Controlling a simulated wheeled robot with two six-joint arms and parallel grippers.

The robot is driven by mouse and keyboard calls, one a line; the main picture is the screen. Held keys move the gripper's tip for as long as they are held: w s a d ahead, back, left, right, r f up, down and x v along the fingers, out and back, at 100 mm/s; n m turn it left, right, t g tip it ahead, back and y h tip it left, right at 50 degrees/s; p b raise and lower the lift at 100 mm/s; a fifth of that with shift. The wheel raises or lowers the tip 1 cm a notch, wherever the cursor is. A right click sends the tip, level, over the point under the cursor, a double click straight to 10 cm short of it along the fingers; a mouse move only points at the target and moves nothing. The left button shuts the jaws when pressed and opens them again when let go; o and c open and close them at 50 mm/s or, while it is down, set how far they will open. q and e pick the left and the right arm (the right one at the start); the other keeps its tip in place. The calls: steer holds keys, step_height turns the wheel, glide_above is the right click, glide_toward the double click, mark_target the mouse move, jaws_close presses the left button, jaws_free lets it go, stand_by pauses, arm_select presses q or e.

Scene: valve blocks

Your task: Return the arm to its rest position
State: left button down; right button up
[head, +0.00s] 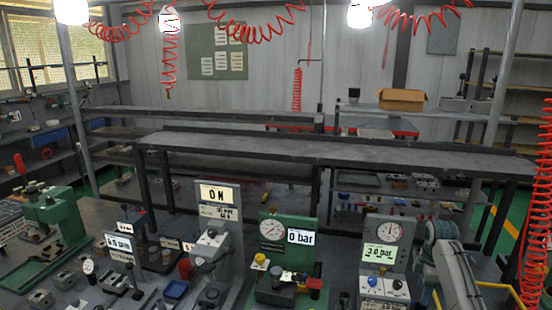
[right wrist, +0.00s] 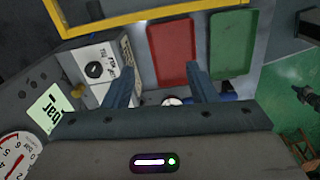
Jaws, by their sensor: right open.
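My right arm (head: 458,275) comes in at the lower right of the head view, beside the grey gauge block (head: 387,255) whose display reads 3.0 bar. The gripper end is not clear there. In the right wrist view my right gripper (right wrist: 163,75) has its two dark fingers spread wide, with nothing held between them. Beyond the fingers lie a red tray (right wrist: 172,52) and a green tray (right wrist: 234,42). A white panel with a black knob (right wrist: 95,70) is left of the fingers. My left gripper is not in view.
A green gauge block (head: 285,240) reading 0 bar and a grey stand (head: 218,225) stand to the left on the bench. A green press (head: 55,220) is at far left. A yellow frame (head: 490,285) is at lower right. A red coiled hose (head: 538,210) hangs at the right edge.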

steer(key=s+a+f+m+t, duration=0.1)
steer(key=s+a+f+m, duration=0.2)
steer(key=s, duration=0.4)
steer(key=s+a+f+m+h, duration=0.1)
steer(key=s+a+f, duration=0.2)
steer(key=s+f, duration=0.3)
steer(key=s+a+f+m+t, duration=0.1)
steer(key=s+a+f+m, duration=0.2)
steer(key=s, duration=0.4)
steer(key=s+a+r+m+t, duration=0.1)
steer(key=s+a+r+m, duration=0.15)
steer(key=s, duration=0.95)
steer(key=s+a+r+m+t, duration=0.15)
steer(key=s+a+m, duration=0.25)
steer(key=s, duration=0.8)
step_height(320, 180, down, 37)
steer(key=d+g+b, duration=0.2)
steer(key=d+b, duration=0.1)
steer(key=b, duration=0.3)
arm_select(q)
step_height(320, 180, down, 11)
steer(key=b, duration=0.5)
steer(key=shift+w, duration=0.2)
arm_select(e)
steer(key=s+f+g, duration=0.1)
steer(key=s+f, duration=1.7)
steer(key=f, duration=0.5)
steer(key=shift+s+d, duration=0.3)
steer(key=shift+d, duration=0.1)
